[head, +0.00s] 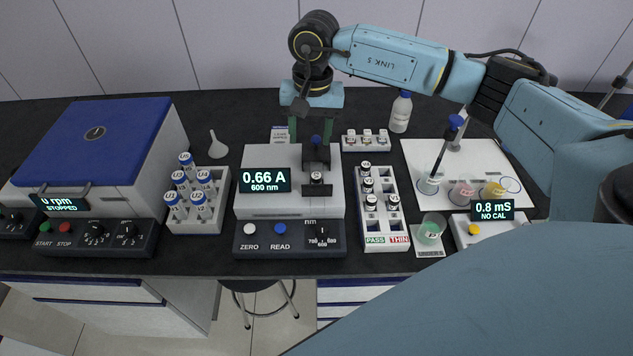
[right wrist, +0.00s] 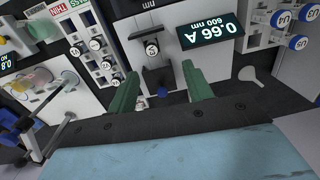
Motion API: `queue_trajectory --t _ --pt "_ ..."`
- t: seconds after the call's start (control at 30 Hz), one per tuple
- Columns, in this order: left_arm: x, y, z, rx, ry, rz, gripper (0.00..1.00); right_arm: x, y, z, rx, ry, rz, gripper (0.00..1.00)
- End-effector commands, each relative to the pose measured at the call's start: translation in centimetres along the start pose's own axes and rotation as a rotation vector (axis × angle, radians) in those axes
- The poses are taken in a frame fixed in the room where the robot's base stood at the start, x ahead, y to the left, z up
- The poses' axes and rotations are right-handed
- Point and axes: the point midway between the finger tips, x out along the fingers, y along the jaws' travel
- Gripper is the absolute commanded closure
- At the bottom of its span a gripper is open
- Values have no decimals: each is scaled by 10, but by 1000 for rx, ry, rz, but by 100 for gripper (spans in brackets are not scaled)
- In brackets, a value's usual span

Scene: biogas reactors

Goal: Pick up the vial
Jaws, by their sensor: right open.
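A small vial (head: 316,179) with a white cap stands upright in the well of the photometer (head: 260,205), whose display reads 0.66 A at 600 nm. The vial also shows in the right wrist view (right wrist: 152,49). My right gripper (head: 311,142) is above and behind the vial, pointing down. Its two green fingers are apart with nothing held between them; in the right wrist view the open gripper (right wrist: 160,72) has the vial beyond its fingertips. Several similar vials stand in the white rack (head: 387,220) marked PASS and THIN. My left gripper is not in view.
A blue-lidded centrifuge (head: 95,140) and a rack of blue-capped tubes (head: 195,224) stand left. A white tray (head: 430,155) with beakers, a conductivity meter (head: 490,232) and a green-liquid beaker (head: 431,228) are right.

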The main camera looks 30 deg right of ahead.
Motion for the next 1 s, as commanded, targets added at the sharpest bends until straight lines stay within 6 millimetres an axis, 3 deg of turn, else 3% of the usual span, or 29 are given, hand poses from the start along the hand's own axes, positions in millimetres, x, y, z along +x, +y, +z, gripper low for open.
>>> queue_trajectory --t 0.13,0.43,0.73,1.0 --pt "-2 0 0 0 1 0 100 4 14 -9 -11 24 59 49" --pt "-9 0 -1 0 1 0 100 59 17 -10 -12 22 58 49" --pt "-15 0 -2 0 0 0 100 85 18 -10 -11 22 56 49" --pt "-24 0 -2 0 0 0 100 122 19 -10 -11 23 53 49"
